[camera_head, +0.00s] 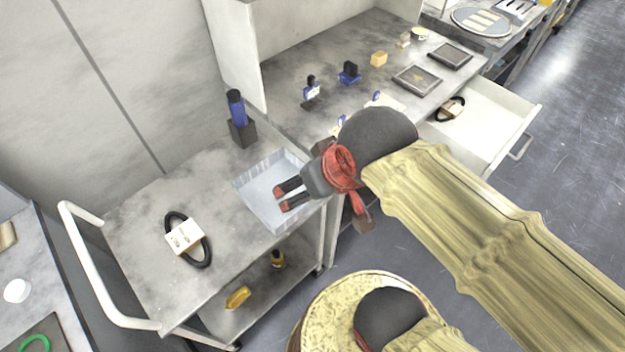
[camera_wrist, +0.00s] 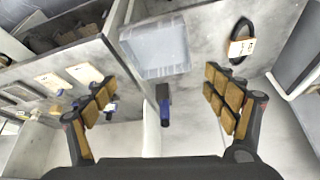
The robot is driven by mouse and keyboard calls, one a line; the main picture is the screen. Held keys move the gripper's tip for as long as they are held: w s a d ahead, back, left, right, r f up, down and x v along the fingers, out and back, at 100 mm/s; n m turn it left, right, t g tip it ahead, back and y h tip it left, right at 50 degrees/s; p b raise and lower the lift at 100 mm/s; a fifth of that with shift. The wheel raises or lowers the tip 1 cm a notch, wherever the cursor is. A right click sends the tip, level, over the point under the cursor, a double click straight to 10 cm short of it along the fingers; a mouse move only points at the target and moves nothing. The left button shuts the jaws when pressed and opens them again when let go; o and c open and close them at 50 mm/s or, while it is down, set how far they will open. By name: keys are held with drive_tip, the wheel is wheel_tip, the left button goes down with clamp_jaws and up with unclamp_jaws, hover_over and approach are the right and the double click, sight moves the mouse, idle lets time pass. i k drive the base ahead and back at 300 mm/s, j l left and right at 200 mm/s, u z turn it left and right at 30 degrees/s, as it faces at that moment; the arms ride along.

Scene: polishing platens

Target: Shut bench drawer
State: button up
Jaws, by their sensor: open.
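The bench drawer (camera_head: 486,126) is white and stands pulled out from the right end of the bench, with a bar handle (camera_head: 520,147) on its front. A black loop with a tan tag (camera_head: 451,109) lies inside it. My gripper (camera_head: 285,194) is open and empty, over the clear tray (camera_head: 270,219) on the cart, well to the left of the drawer. In the wrist view my gripper (camera_wrist: 160,112) shows its two padded fingers spread, with the tray (camera_wrist: 157,48) beyond them. I cannot make out the drawer in the wrist view.
The cart (camera_head: 135,226) holds a blue-handled tool in a dark block (camera_head: 241,131) and a black loop with a tag (camera_head: 186,238). The bench top (camera_head: 290,84) carries several small items and dark plates. Open floor (camera_head: 560,160) lies right of the drawer.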

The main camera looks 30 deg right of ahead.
sight(491, 116)
drive_tip(key=k+l, duration=0.35)
drive_tip(key=l, duration=0.2)
drive_tip(key=k+l+z, duration=0.15)
drive_tip(key=l+z, duration=0.2)
drive_tip(key=k+l+z, duration=0.15)
drive_tip(key=l+z, duration=0.15)
drive_tip(key=k+l+z, duration=0.1)
drive_tip(key=l+z, duration=0.35)
drive_tip(key=z, duration=0.45)
drive_tip(key=i+j+z, duration=0.2)
drive_tip(key=i, duration=0.25)
drive_tip(key=i+j+z, duration=0.2)
drive_tip(key=i, duration=0.25)
